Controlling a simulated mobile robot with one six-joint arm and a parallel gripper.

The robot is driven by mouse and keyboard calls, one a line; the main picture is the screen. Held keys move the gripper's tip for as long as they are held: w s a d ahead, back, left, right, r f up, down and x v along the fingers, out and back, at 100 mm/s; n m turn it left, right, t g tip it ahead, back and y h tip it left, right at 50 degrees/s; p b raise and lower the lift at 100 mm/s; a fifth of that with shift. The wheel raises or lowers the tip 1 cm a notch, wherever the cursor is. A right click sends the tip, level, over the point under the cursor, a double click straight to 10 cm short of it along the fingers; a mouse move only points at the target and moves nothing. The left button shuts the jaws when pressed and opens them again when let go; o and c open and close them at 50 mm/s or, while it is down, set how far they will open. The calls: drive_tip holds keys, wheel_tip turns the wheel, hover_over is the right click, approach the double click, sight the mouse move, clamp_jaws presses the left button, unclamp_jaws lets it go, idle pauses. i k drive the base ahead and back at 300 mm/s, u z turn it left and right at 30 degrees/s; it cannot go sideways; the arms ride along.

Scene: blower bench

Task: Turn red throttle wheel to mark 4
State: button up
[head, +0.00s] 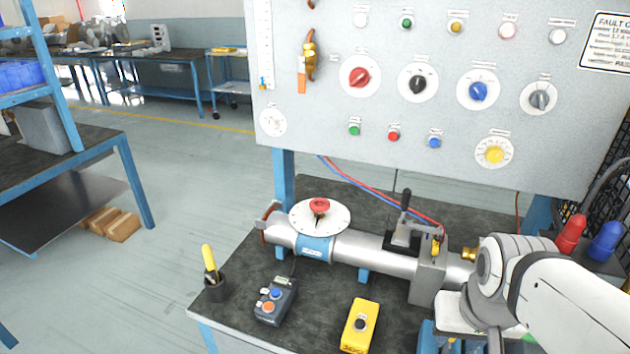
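The red throttle wheel (319,205) sits on top of a round white dial plate (338,218) on the silver pipe (360,252). A dark pointer shows below the wheel, toward the near side of the dial. The dial's marks are too small to read, so I cannot tell which mark it points at. My white and grey arm reaches in from the lower right, well to the right of the wheel. I cannot make out my gripper's fingers. Nothing of my arm touches the wheel.
The panel (300,120) with several knobs rises behind. Space above the wheel is clear.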

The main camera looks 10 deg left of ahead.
sight(316, 206)
drive_tip(key=z, duration=0.85)
drive_tip(key=k, duration=1.15)
drive_tip(key=u, duration=1.1)
drive_tip(key=i, duration=1)
